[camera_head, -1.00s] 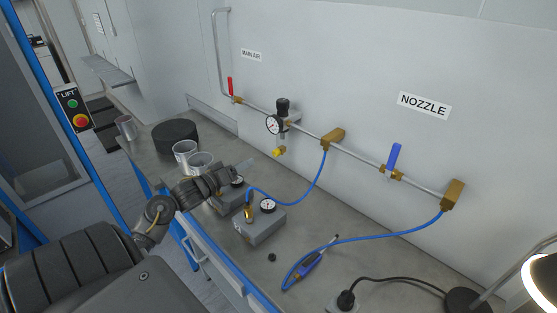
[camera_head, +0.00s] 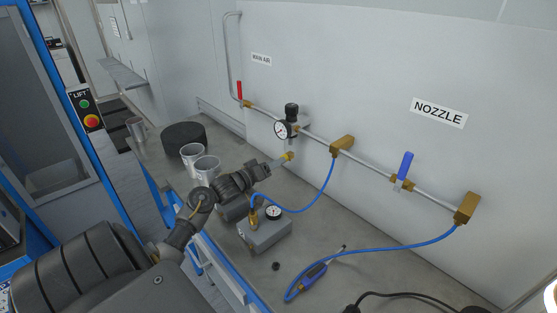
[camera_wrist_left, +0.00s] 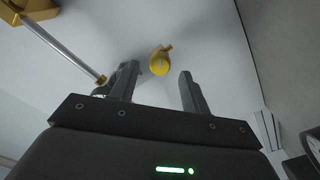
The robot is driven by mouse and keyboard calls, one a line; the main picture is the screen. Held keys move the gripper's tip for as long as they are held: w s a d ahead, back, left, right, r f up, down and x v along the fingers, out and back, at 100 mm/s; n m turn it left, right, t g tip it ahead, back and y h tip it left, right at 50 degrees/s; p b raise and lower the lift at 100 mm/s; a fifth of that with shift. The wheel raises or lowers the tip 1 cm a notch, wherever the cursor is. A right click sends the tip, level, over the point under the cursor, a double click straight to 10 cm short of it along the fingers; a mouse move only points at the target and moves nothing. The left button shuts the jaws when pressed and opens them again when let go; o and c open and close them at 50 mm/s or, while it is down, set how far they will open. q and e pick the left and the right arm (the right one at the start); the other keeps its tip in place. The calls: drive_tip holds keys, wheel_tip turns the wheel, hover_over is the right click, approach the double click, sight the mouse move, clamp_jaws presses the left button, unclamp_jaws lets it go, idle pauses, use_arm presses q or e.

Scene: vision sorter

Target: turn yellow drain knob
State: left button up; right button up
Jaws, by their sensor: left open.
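The yellow drain knob (camera_head: 288,156) hangs below the regulator and its round gauge (camera_head: 282,130) on the wall pipe. My left gripper (camera_head: 277,161) has its fingertips close to the knob, from the left in the head view. In the left wrist view, the knob (camera_wrist_left: 160,61) shows between and beyond the two open fingers (camera_wrist_left: 156,85). The fingers are apart and hold nothing. I cannot tell the exact gap between fingertips and knob. My right gripper is not in view.
A grey box with a gauge (camera_head: 264,236) stands on the bench below my left arm. Metal cups (camera_head: 206,170) and a black round block (camera_head: 184,137) are to the left. A red-handled valve (camera_head: 240,91) and a blue-handled valve (camera_head: 404,168) sit on the pipe.

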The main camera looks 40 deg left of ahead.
use_arm(q)
drive_tip(key=shift+w, duration=1.15)
drive_tip(key=c, duration=1)
drive_tip(key=m, duration=1)
drive_tip(key=shift+d+b, duration=0.1)
drive_tip(key=shift+b, duration=0.3)
drive_tip(key=shift+m, duration=0.3)
